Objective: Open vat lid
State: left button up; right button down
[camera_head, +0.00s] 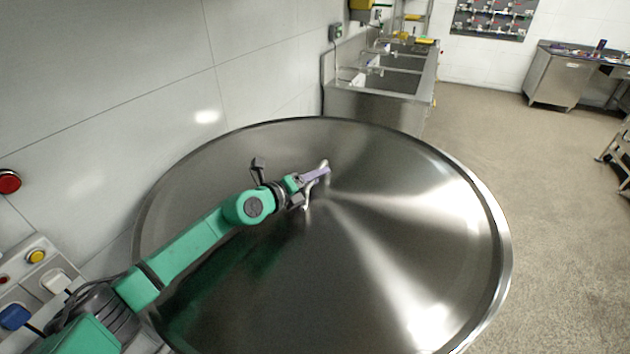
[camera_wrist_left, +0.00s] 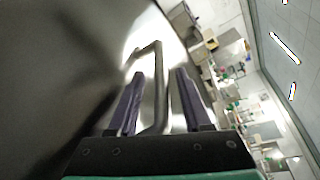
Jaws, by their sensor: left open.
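The vat lid (camera_head: 400,235) is a large round, shiny steel cone that fills the middle of the head view and lies flat on the vat. A bent metal handle (camera_head: 307,200) stands at its centre. My left gripper (camera_head: 322,173), with purple fingers on a green arm, is at the handle. In the left wrist view my left gripper (camera_wrist_left: 160,95) is open, with the handle bar (camera_wrist_left: 158,90) between its two fingers. The fingers look apart from the bar; contact is hard to tell. My right gripper is not in view.
A steel sink unit (camera_head: 378,95) stands behind the vat along the white wall. A control panel (camera_head: 35,270) with buttons and a red button (camera_head: 9,181) are at the left. A steel cabinet (camera_head: 558,78) stands far right. The floor right of the vat is clear.

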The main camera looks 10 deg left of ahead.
pick_arm(q)
jog(key=shift+r, duration=0.15)
grip_shut()
dwell(1.3)
